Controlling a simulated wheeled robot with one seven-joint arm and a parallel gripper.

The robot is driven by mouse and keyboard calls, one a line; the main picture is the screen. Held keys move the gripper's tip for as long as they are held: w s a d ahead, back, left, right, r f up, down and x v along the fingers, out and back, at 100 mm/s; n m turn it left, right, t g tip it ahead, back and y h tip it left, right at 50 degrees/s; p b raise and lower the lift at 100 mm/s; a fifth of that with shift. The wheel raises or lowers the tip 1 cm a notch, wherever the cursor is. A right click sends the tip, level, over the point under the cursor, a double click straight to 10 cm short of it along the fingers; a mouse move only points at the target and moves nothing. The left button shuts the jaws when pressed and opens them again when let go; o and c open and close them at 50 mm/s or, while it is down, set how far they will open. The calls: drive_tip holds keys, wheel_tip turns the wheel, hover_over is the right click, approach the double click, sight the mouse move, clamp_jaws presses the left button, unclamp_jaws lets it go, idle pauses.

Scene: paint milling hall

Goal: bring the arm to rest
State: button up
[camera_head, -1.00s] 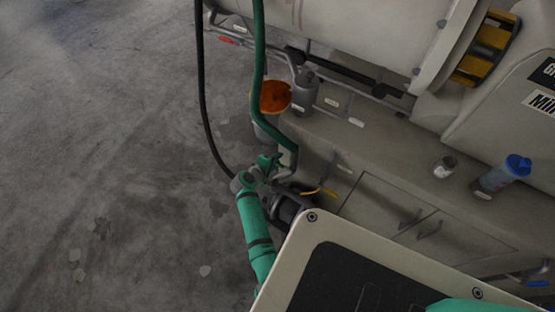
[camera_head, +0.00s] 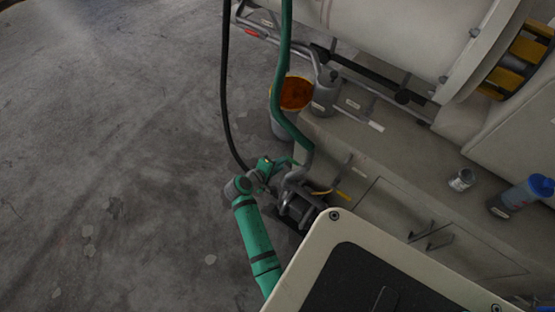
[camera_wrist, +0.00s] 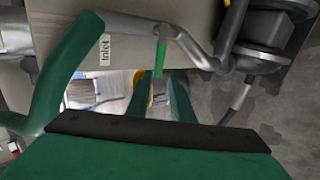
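My gripper (camera_wrist: 160,80) shows in the wrist view with its two green fingers apart and nothing seen between them. A green valve handle (camera_wrist: 160,55) on a grey pipe (camera_wrist: 178,32) is just beyond the fingertips. I cannot tell whether they touch. In the head view my green arm reaches up at lower centre, and my gripper (camera_head: 268,168) is small beside the pipe's lower end. A green hose (camera_head: 279,90) comes down to that pipe; it also shows at the left of the wrist view (camera_wrist: 68,70). An "Inlet" label (camera_wrist: 104,48) is near the pipe.
A bucket with orange contents (camera_head: 295,95) and a grey container (camera_head: 326,92) stand behind the pipe. A black hose (camera_head: 226,90) hangs to the left. A small can (camera_head: 461,180) and a blue-capped bottle (camera_head: 525,195) stand on the machine's ledge (camera_head: 400,165). The floor at left is clear.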

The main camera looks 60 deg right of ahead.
idle(0.3)
drive_tip(key=a+f+n+t+y, duration=0.1)
drive_tip(key=a+f+t, duration=0.15)
drive_tip(key=a, duration=0.45)
drive_tip(key=a+f+n+t+y, duration=0.1)
drive_tip(key=a+f+t, duration=0.1)
drive_tip(key=a+t, duration=0.35)
drive_tip(key=s+a+r+n+t+y, duration=0.1)
drive_tip(key=s+a+r+y, duration=0.1)
drive_tip(key=a, duration=0.7)
drive_tip(key=s+a+r+t+y, duration=0.1)
drive_tip(key=s+a+t+y, duration=0.15)
drive_tip(key=a, duration=0.65)
drive_tip(key=s+a+r+t+y, duration=0.1)
drive_tip(key=s+a+r, duration=0.3)
drive_tip(key=r, duration=0.3)
drive_tip(key=s+a+r+m+t+y, duration=0.1)
drive_tip(key=s+a+r+t+y, duration=0.1)
drive_tip(key=a+r, duration=0.4)
drive_tip(key=s+a+r+m+t+y, duration=0.1)
drive_tip(key=s+a+r+t, duration=0.1)
drive_tip(key=s+a+r, duration=0.3)
wheel_tip(320, 180, up, 5)
drive_tip(key=shift+s+a+f+y, duration=0.1)
drive_tip(key=shift+s+a+y, duration=0.05)
drive_tip(key=shift+s+y, duration=0.2)
drive_tip(key=shift+w, duration=0.1)
